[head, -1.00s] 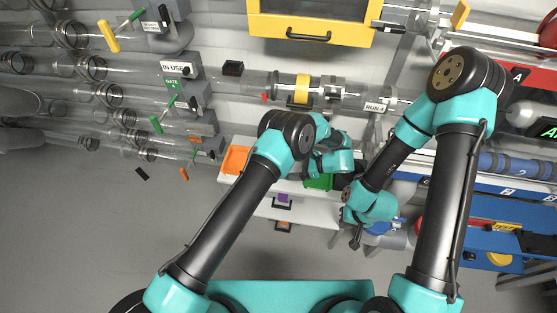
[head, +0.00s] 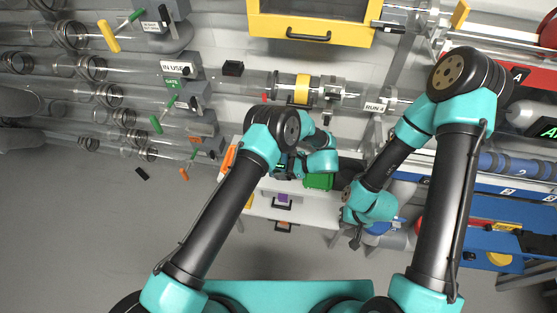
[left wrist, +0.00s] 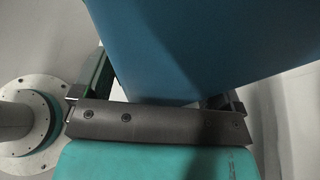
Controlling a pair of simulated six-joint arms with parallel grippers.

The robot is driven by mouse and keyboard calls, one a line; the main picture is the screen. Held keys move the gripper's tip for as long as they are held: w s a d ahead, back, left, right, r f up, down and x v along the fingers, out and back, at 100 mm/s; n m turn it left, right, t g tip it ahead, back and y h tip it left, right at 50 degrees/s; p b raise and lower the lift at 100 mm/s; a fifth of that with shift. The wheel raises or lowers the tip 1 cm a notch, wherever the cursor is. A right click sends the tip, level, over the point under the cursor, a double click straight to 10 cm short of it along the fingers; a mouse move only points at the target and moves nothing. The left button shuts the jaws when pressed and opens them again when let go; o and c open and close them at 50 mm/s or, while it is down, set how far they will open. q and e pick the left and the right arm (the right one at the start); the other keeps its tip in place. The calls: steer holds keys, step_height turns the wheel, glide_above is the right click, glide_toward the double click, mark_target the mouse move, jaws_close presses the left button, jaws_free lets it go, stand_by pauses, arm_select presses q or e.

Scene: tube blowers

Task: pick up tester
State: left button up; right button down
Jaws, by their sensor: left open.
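I cannot make out which thing is the tester in the head view. My left gripper (head: 284,168) is over the white bench, with its fingertips mostly hidden by my own wrist. In the left wrist view my left gripper (left wrist: 158,92) is open. A large plain blue surface (left wrist: 200,45) fills the space beyond and between its fingers. I cannot tell what it belongs to or whether the fingers touch it. My right gripper (head: 355,240) hangs low at the right of the bench, small and dark, and its jaws are unclear.
On the bench (head: 300,207) are an orange bin (head: 229,160), partly hidden by my arm, and a green bin (head: 319,181). Clear tubes with valves (head: 187,75) fill the left wall. A yellow-framed cabinet (head: 312,22) hangs above. Blue equipment (head: 480,240) stands at right.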

stand_by(0.3)
arm_select(q)
steer(key=c, duration=1.2)
